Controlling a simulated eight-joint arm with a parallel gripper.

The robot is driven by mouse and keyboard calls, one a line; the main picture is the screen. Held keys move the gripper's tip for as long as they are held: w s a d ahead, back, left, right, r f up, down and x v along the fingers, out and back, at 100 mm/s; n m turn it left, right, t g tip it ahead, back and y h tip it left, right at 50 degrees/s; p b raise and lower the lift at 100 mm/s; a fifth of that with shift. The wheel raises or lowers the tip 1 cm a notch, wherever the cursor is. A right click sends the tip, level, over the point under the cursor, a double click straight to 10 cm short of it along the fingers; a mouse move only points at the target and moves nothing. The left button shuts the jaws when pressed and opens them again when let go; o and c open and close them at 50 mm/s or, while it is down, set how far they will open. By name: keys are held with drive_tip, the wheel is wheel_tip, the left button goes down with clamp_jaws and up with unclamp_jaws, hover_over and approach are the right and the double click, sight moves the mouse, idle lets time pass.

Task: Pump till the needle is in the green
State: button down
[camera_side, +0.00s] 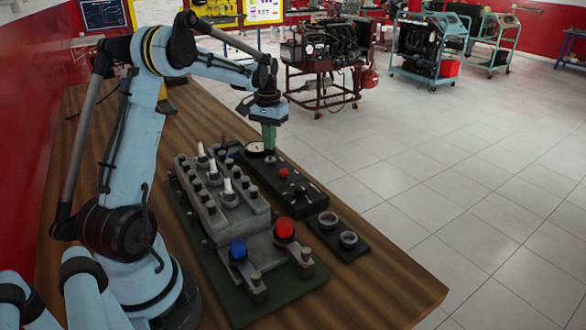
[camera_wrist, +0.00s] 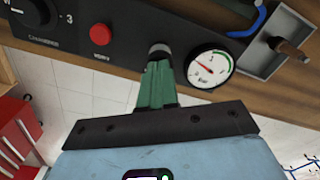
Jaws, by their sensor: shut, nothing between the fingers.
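My gripper (camera_side: 269,148) is shut and empty, pointing down over the far part of the black panel (camera_side: 300,192). In the wrist view its green fingers (camera_wrist: 158,72) end at a dark round knob with a metallic rim (camera_wrist: 160,49), probably the pump; I cannot tell if they touch it. The white pressure gauge (camera_wrist: 209,67) sits just right of the fingers, with a green arc along its upper right rim. Its red needle points to the upper left, apparently outside the green. The gauge also shows in the side view (camera_side: 254,148), partly beside the fingers.
A red button (camera_wrist: 101,34) and a black dial (camera_wrist: 32,16) are left of the knob. A grey tray (camera_wrist: 278,48) lies right of the gauge. The engine block (camera_side: 225,200), with red (camera_side: 284,229) and blue (camera_side: 238,250) caps, stands beside the panel. The wooden table's front (camera_side: 385,292) is clear.

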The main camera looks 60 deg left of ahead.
drive_tip(key=shift+f, duration=0.8)
drive_tip(key=shift+r, duration=1.6)
drive_tip(key=shift+f, duration=0.15)
drive_tip(key=shift+f, duration=1.45)
drive_tip(key=shift+r, duration=1.6)
